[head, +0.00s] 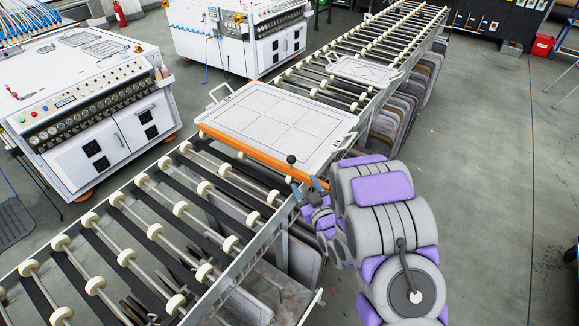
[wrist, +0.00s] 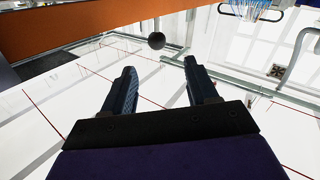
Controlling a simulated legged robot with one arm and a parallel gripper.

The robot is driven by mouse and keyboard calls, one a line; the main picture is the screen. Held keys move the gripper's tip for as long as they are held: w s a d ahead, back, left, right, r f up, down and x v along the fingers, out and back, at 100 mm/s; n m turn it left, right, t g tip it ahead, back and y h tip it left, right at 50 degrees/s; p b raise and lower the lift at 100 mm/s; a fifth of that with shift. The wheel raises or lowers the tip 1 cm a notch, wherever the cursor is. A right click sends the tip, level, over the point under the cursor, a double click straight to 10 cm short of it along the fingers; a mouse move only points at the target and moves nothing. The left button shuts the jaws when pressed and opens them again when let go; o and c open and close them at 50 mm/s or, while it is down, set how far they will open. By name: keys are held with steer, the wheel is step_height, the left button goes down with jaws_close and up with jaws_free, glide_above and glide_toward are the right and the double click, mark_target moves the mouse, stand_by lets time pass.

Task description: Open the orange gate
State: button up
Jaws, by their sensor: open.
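The orange gate (head: 245,150) is a long bar across the conveyor, along the near edge of a white panel (head: 275,122). A black ball knob (head: 291,159) stands up near the gate's right end. My gripper (head: 307,189) is just to the right of and below the knob in the head view, at the conveyor's right side. In the wrist view my gripper (wrist: 160,68) has its two dark fingers apart with nothing between them. The knob (wrist: 156,41) shows beyond the fingertips, apart from them. The orange gate (wrist: 90,32) crosses the upper left there.
The roller conveyor (head: 125,228) runs from lower left to upper right. A smaller white panel (head: 362,71) lies farther along it. White control cabinets (head: 95,110) stand to the left. Open grey floor (head: 485,185) lies to the right.

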mark_target(293, 163)
steer(key=b+x, duration=0.3)
steer(key=x, duration=0.8)
steer(key=shift+w, duration=0.3)
steer(key=shift+w+a, duration=0.1)
steer(key=shift+w, duration=0.65)
steer(key=shift+c, duration=0.3)
jaws_close()
